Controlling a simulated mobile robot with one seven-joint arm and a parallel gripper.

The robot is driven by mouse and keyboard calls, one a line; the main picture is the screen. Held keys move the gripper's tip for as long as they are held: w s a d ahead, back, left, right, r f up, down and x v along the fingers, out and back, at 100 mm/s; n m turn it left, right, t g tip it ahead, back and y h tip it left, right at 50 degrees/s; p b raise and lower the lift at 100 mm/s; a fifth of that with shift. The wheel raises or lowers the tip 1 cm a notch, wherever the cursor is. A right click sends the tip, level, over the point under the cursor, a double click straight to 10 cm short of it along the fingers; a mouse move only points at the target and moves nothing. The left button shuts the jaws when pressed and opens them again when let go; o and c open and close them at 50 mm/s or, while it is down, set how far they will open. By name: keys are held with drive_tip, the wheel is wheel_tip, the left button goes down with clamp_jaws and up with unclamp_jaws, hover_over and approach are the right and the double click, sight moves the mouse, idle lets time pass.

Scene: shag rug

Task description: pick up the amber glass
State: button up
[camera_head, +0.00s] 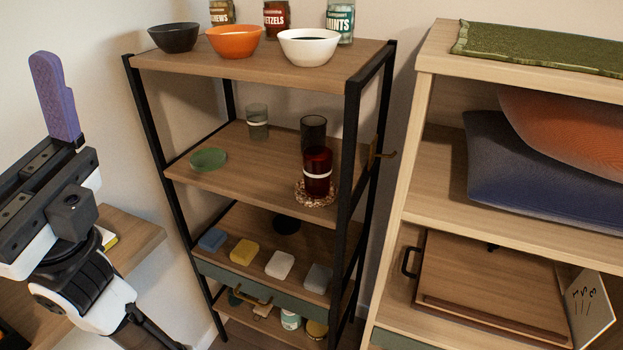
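The amber glass (318,172) is a dark red-brown tumbler with a pale band. My gripper (52,95) is at the far left of the view, well to the left of the rack and apart from the glass. Only one purple finger shows clearly, pointing up, so its opening cannot be told. Nothing is seen held in it.
A dark glass (314,130) stands close behind the amber one. A grey glass (257,121) and a green coaster (208,158) are on the same shelf (245,175). Bowls (233,42) sit above. The black post (350,150) and a brass hook (380,155) flank the right side.

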sight(306, 177)
drive_tip(key=w+d+f+n+t+y+b, duration=0.1)
drive_tip(key=w+d+f+n+t+y, duration=0.45)
drive_tip(key=w+t, duration=0.45)
drive_tip(key=w+d+f+n+t+y+b, duration=0.1)
drive_tip(key=w+d+f+n+t+y, duration=0.35)
drive_tip(key=w+n+t, duration=0.4)
drive_tip(key=w+f+y, duration=0.8)
drive_tip(key=w+f, duration=0.4)
drive_tip(key=f, duration=0.5)
drive_tip(key=shift+t, duration=0.35)
drive_tip(key=p+x, duration=0.1)
drive_tip(key=x, duration=0.6)
drive_tip(key=shift+s+d+r, duration=0.1)
drive_tip(key=shift+d+r, duration=0.05)
drive_tip(key=x, duration=0.1)
drive_tip(key=p+x, duration=0.1)
drive_tip(key=x, duration=0.1)
drive_tip(key=p+x, duration=0.1)
drive_tip(key=x, duration=0.1)
drive_tip(key=shift+s+d+f, duration=0.15)
drive_tip(key=shift+d+f, duration=0.1)
drive_tip(key=shift+d, duration=0.05)
drive_tip(key=shift+w+d+f, duration=0.2)
drive_tip(key=shift+d, duration=0.05)
drive_tip(key=c, duration=1.3)
drive_tip(key=shift+o, duration=0.2)
drive_tip(key=shift+r, duration=0.15)
